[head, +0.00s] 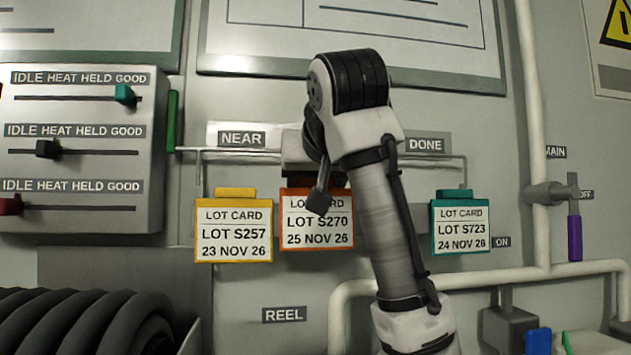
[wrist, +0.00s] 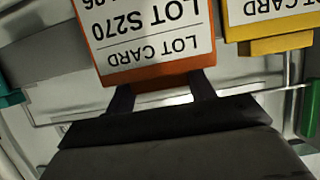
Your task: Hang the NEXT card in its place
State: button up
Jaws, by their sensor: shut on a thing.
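The orange card (head: 317,232), reading LOT S270, 25 NOV 26, is upright below the rail, partly covered by my arm. In the wrist view the orange card (wrist: 146,40) appears upside down. My gripper (wrist: 162,88) is shut on its orange top edge, one dark finger near each side. In the head view my gripper is mostly hidden behind my arm. The rail (head: 240,153) runs behind the cards, with a NEAR label (head: 242,139) at left and a DONE label (head: 426,145) at right. The middle of the rail is hidden, so I cannot tell whether the card touches it.
A yellow card (head: 234,231) hangs under NEAR, close beside the orange card. A teal card (head: 460,227) hangs under DONE. A slider panel (head: 85,150) projects at left. A pipe (head: 532,130) with a purple-handled valve (head: 574,238) stands at right. A black hose coil (head: 85,320) is lower left.

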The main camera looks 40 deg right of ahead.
jog(key=shift+f+b, duration=0.45)
jog(key=shift+f, duration=0.25)
jog(key=o, duration=1.2)
jog(key=shift+r, duration=0.15)
